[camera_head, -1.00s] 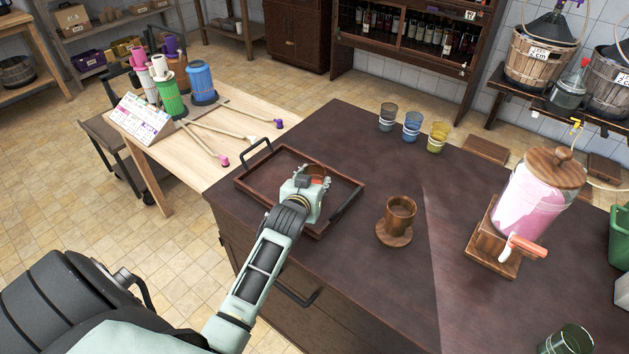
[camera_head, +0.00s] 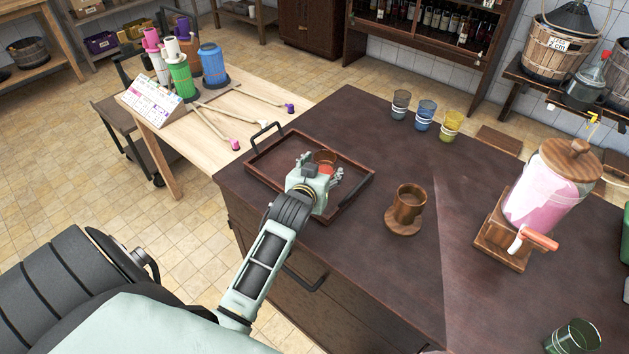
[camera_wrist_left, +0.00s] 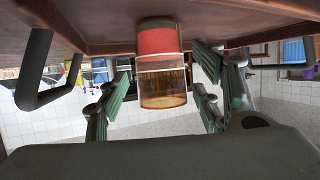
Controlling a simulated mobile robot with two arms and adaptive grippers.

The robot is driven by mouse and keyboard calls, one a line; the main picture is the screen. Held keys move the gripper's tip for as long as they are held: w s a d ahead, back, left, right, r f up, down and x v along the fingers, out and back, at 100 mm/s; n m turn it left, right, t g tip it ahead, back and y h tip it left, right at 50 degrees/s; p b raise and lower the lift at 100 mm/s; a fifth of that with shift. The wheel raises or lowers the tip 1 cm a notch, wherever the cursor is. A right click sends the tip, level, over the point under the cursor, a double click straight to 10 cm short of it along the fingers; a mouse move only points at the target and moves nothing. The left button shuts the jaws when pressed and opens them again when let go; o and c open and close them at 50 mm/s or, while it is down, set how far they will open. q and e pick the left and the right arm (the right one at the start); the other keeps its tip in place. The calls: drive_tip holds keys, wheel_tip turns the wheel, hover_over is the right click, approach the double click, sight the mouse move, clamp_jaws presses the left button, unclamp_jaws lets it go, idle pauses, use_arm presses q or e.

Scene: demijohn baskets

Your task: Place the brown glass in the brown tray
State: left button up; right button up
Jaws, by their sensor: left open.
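The brown glass (camera_head: 325,157) is see-through with a red band near its base. It stands upright in the brown tray (camera_head: 267,174), toward the right part of its floor. My left gripper (camera_head: 319,172) is low over the tray at the glass. In the left wrist view, which is upside down, the glass (camera_wrist_left: 162,88) stands with its base against the tray floor (camera_wrist_left: 110,22). The open fingers of the left gripper (camera_wrist_left: 160,95) are on both sides of it, with gaps visible. My right gripper is out of view.
A wooden cup (camera_head: 409,203) on a round wooden base stands right of the tray. Grey (camera_head: 400,104), blue (camera_head: 425,114) and yellow (camera_head: 450,126) glasses line the back edge. A pink-filled dispenser (camera_head: 540,195) and a green glass (camera_head: 572,338) stand farther right. The counter's middle front is clear.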

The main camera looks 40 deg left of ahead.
use_arm(q)
drive_tip(key=b+v, duration=0.1)
drive_tip(key=v, duration=0.8)
drive_tip(key=shift+r, duration=0.15)
